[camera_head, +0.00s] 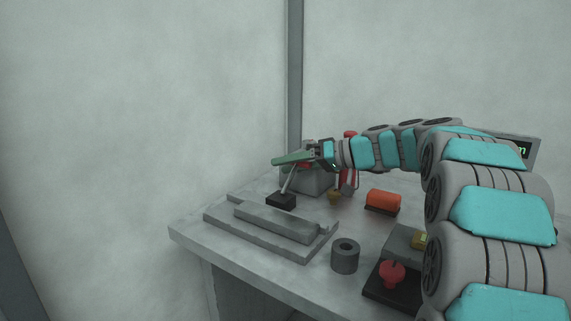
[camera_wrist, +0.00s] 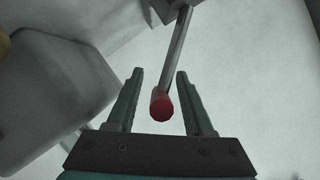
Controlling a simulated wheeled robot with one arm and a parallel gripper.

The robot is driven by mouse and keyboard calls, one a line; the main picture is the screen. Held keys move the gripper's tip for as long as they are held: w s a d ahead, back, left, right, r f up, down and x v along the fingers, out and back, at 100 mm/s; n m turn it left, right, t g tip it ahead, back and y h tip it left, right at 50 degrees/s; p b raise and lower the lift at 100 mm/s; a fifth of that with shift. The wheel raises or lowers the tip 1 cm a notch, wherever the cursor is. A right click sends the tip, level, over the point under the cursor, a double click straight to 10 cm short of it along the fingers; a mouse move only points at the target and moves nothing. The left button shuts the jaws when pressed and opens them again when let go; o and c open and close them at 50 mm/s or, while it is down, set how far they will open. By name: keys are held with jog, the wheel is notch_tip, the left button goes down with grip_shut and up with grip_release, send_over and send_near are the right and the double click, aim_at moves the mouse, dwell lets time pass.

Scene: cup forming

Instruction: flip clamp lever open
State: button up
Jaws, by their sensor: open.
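The clamp lever is a thin grey rod (camera_head: 288,182) that rises at a tilt from a small black base (camera_head: 281,201) on the bench. In the wrist view the rod (camera_wrist: 178,45) ends in a red knob (camera_wrist: 161,106). My gripper (camera_wrist: 160,72) is open, with its green fingers on either side of the red knob and rod. Gaps show between the lever and both fingers. In the head view my gripper (camera_head: 275,161) is above the black base, level with the top of the lever, and its fingers partly hide the knob.
A grey stepped plate (camera_head: 277,222) lies in front of the lever. A grey box (camera_head: 312,182) stands behind it. An orange block (camera_head: 383,199), a grey ring (camera_head: 345,257) and a red knob on a dark base (camera_head: 391,274) are to the right. A wall is at the left.

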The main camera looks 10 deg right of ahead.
jog(key=shift+w+a+f, duration=0.15)
jog(key=shift+a, duration=0.1)
grip_shut()
dwell(0.3)
dwell(0.9)
